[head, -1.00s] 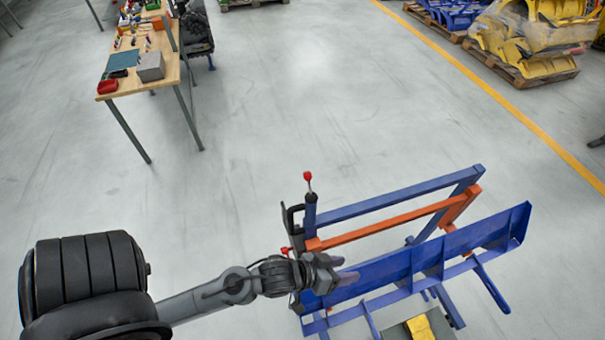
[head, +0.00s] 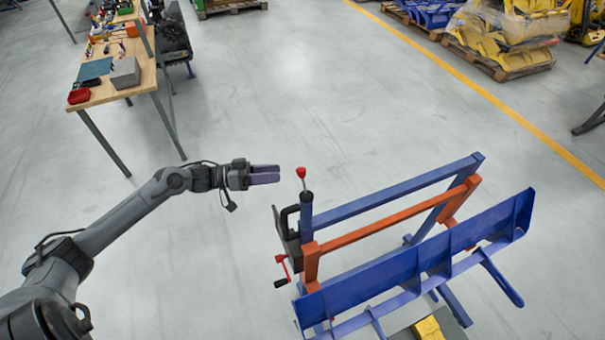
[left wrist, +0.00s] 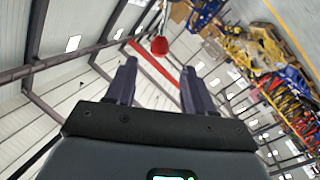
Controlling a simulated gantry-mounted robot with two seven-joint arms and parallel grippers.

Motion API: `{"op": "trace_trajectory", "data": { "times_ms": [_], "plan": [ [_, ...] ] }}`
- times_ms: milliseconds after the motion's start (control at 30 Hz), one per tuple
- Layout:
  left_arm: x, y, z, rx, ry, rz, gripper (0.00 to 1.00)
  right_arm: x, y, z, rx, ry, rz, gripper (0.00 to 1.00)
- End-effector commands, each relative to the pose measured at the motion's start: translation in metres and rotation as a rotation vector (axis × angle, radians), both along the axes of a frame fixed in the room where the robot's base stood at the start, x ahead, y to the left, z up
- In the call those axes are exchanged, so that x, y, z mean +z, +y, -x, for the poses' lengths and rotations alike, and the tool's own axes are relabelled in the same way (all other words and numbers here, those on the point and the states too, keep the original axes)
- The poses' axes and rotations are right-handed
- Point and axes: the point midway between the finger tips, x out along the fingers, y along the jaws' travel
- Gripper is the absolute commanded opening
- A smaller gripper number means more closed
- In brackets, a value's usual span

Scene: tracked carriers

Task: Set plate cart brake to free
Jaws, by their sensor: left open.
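The plate cart (head: 415,265) stands at the lower right of the head view, with blue and orange frame bars. A lever with a red knob (head: 301,172) rises from the top of its left post. A second red handle (head: 281,260) sits lower on the cart's left side. My left gripper (head: 278,174) is open and empty, just left of the red knob and apart from it at about its height in the picture. In the left wrist view the red knob (left wrist: 159,46) shows beyond and between the two fingertips. My right gripper is not seen.
A workbench (head: 130,88) with tools and a grey box stands at the upper left. Pallets with yellow parts (head: 510,35) stand beyond the yellow floor line at the upper right. The grey floor between is clear. A yellow piece (head: 428,329) lies at the bottom edge.

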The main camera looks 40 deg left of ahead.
Motion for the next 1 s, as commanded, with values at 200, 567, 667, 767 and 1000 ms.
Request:
{"op": "trace_trajectory", "data": {
  "times_ms": [200,567,667,767,1000],
  "plan": [
    [0.003,-0.019,-0.019,-0.001,-0.005,0.004,0.53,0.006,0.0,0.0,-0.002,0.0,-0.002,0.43],
    [0.003,-0.057,-0.058,-0.001,-0.004,0.003,0.53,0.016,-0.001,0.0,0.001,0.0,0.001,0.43],
    [0.001,-0.064,-0.065,0.001,-0.002,0.003,0.53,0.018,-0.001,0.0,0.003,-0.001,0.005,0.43],
    [0.001,-0.069,-0.07,0.0,-0.003,0.003,0.53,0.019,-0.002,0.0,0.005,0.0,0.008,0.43],
    [0.0,-0.074,-0.074,0.001,-0.002,0.003,0.53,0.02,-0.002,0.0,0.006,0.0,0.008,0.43]
  ]
}}
